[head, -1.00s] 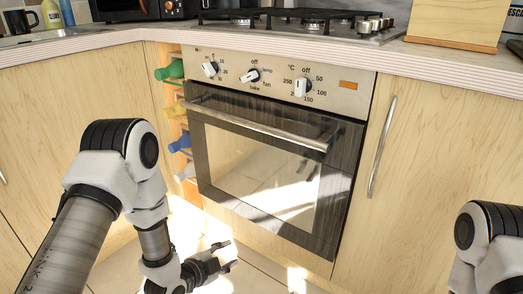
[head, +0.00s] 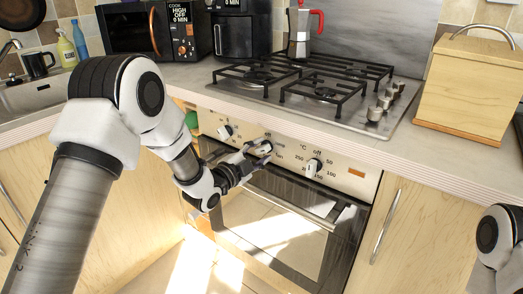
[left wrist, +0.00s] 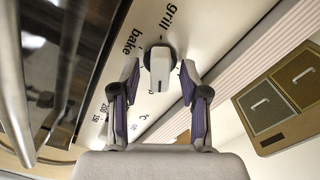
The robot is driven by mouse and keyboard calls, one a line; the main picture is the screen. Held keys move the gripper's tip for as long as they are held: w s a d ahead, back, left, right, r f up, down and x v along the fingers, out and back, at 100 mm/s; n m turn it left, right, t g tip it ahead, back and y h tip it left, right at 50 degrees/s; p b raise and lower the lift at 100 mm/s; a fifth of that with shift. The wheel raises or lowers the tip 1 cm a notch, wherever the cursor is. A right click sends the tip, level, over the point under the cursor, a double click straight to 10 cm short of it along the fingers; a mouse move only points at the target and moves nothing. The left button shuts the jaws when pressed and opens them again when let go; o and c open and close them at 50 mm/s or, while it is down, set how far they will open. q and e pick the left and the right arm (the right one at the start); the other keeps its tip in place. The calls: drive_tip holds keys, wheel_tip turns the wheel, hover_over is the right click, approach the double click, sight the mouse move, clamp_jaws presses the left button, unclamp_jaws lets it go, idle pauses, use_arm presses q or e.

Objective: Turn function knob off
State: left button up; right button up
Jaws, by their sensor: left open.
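The function knob (head: 265,148) is the middle one of three on the oven's control panel (head: 290,155). In the left wrist view the knob (left wrist: 160,68) has a pale grip and a dark round base, with "bake" and "grill" printed beside it. My left gripper (head: 258,154) is at this knob. In the left wrist view its two fingers (left wrist: 160,76) are open, one on each side of the knob. The "off" label is not readable in that view. My right gripper is out of view.
Another knob (head: 225,131) is to the left and the temperature knob (head: 313,167) to the right. The oven handle (head: 290,206) runs just below the panel. The counter edge (head: 300,138) overhangs above, with a gas hob (head: 270,95) on top.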

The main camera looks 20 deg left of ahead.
use_arm(q)
drive_tip(key=shift+w+d, duration=0.15)
drive_tip(key=shift+w, duration=0.4)
drive_tip(key=shift+c, duration=0.4)
drive_tip(key=c, duration=0.7)
drive_tip(key=shift+n, duration=0.4)
drive_tip(key=n+p, duration=0.2)
drive_tip(key=n, duration=0.3)
drive_tip(key=n+p, duration=0.1)
drive_tip(key=n, duration=0.5)
drive_tip(key=shift+p, duration=0.4)
